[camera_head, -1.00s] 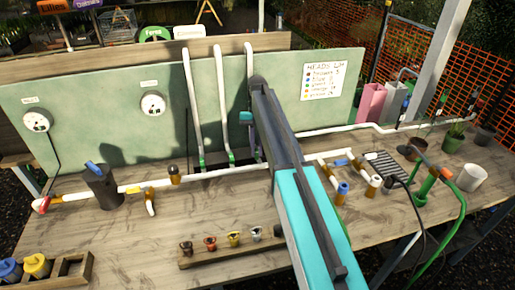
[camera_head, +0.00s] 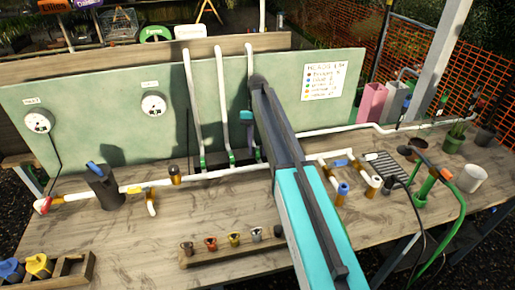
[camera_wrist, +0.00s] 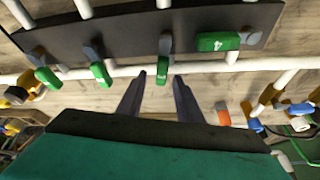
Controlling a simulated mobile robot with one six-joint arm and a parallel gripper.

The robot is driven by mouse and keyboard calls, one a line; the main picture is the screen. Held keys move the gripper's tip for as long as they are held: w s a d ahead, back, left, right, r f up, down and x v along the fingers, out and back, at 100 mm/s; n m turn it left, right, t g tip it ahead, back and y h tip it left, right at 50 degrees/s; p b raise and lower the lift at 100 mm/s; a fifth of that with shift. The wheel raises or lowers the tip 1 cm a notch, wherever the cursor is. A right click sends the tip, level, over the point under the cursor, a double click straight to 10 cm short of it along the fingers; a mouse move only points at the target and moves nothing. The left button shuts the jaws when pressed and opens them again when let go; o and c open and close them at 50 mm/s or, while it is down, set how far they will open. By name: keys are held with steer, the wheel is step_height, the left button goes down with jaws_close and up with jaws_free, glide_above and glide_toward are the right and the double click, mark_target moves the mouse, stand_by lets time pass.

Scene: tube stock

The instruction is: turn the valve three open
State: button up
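In the wrist view, several green valve handles sit in a row on white pipes in front of a dark plate. The third handle from the left (camera_wrist: 163,69) lies roughly in line with its upright pipe, between my fingertips in the picture. Contact cannot be told. My gripper (camera_wrist: 160,78) is open, a finger on either side. The second handle (camera_wrist: 101,73) and the leftmost handle (camera_wrist: 48,78) also run roughly along their pipes. The rightmost handle (camera_wrist: 218,41), marked 4, lies crosswise. In the head view my arm hides the right part of the row.
A white pipe (camera_head: 240,173) runs along the wooden bench below the green panel (camera_head: 110,100) with two gauges. Pots, a green hose (camera_head: 462,215) and loose fittings lie to the right.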

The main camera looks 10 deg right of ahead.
mark_target(258, 154)
steer(key=shift+r+p, duration=1.2)
steer(key=shift+r, duration=0.3)
steer(key=shift+s+f, duration=0.1)
steer(key=shift+s, duration=0.7)
steer(key=s+r+p, duration=0.1)
steer(key=s+p, duration=0.1)
steer(key=s, duration=1.2)
steer(key=shift+s+d+r, duration=0.15)
steer(key=shift+s+d, duration=0.05)
steer(key=shift+d, duration=0.25)
